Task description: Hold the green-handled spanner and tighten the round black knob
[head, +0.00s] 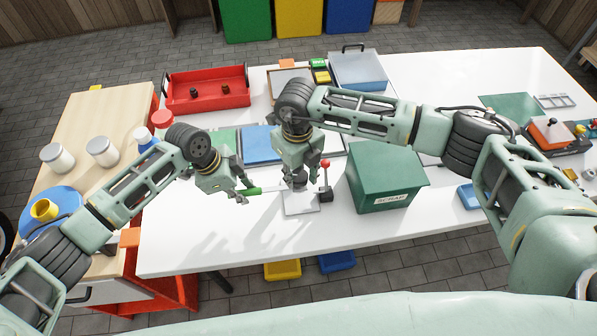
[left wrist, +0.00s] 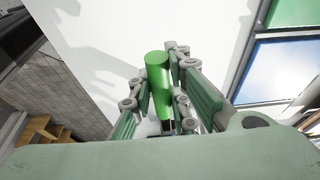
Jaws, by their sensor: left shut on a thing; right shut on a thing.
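The spanner's green handle (head: 252,191) sits in my left gripper (head: 243,190), which is shut on it above the white bench. In the left wrist view the green handle (left wrist: 158,88) stands between the fingers of my left gripper (left wrist: 158,80). The spanner's pale shaft (head: 270,188) points right, toward a small pale base plate (head: 301,205). My right gripper (head: 297,180) points down over this plate and is shut at the knob's place. The round black knob is hidden by its fingers. I cannot tell whether the spanner's far end touches anything there.
A black block with a red-tipped lever (head: 325,181) stands just right of the plate. A green scrap bin (head: 385,180) is further right. A blue panel (head: 262,144) and a red tray (head: 207,101) lie behind. The bench front left is clear.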

